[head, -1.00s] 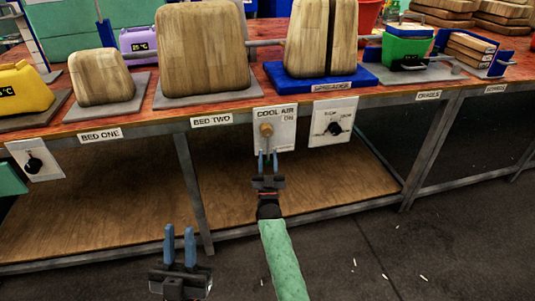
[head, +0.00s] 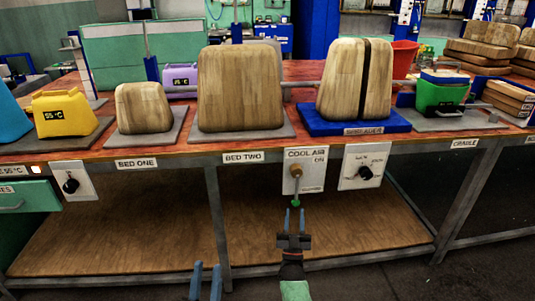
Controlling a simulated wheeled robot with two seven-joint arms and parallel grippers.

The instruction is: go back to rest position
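My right gripper (head: 295,220) is in front of the lower shelf, just below the COOL AIR panel (head: 313,178). Its two blue fingers point up and stand apart with nothing between them. The panel has a brown knob (head: 296,171) with a small green piece (head: 296,203) below it, near my fingertips. My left gripper (head: 206,280) shows only at the bottom edge, left of my right one. Its blue fingers are apart and empty, and its body is cut off by the frame.
The red-topped bench (head: 185,151) carries wooden blocks, a blue spreader base (head: 345,127), a yellow container (head: 63,114) and a green one (head: 440,95). A dial panel (head: 362,166) is right of the COOL AIR panel. A wooden lower shelf (head: 120,235) lies under the bench.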

